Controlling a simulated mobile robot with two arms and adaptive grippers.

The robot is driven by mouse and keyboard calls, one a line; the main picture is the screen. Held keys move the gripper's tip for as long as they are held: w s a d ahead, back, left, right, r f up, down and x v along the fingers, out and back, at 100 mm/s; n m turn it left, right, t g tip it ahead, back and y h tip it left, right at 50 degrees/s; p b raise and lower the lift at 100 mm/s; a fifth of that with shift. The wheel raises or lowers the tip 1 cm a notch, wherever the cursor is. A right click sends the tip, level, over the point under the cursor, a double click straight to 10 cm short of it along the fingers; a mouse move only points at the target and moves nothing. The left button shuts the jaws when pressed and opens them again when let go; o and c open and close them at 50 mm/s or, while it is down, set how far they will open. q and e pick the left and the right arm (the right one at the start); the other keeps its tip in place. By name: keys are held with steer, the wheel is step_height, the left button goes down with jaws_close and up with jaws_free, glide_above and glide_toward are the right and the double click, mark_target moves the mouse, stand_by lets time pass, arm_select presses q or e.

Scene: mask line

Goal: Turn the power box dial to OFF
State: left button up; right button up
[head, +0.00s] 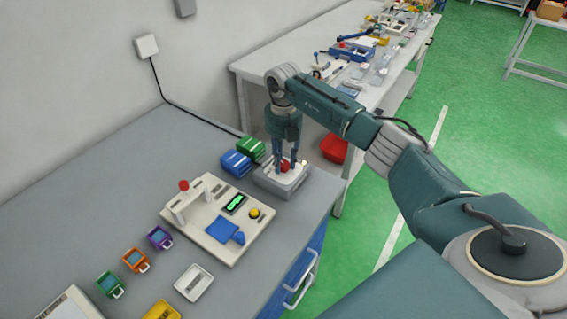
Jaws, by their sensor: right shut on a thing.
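The power box (272,183) is a grey box with a lighter top, near the right end of the grey workbench. Its red dial (285,167) shows on the top face between my fingers. My right gripper (285,161) reaches down from above and is shut on the dial. The fingers hide part of the dial, and I cannot read its setting or any label. A small pale light or knob (304,162) shows beside the gripper on the box. My left gripper is not in view.
A cream press fixture (215,220) with a green display is in front. A second cluttered table (290,62) stands behind.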

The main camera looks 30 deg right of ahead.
mark_target(284, 163)
steer(key=n+b, duration=0.2)
steer(key=n, duration=0.4)
steer(key=shift+w, duration=0.1)
steer(key=n+b, duration=0.1)
steer(key=n, duration=0.2)
steer(key=shift+n, duration=0.4)
steer(key=shift+r+n+b, duration=0.1)
steer(key=shift+n+b, duration=0.45)
steer(key=shift+n, duration=0.95)
steer(key=o, duration=1.2)
steer(key=shift+c, duration=0.2)
step_height(284, 163, up, 12)
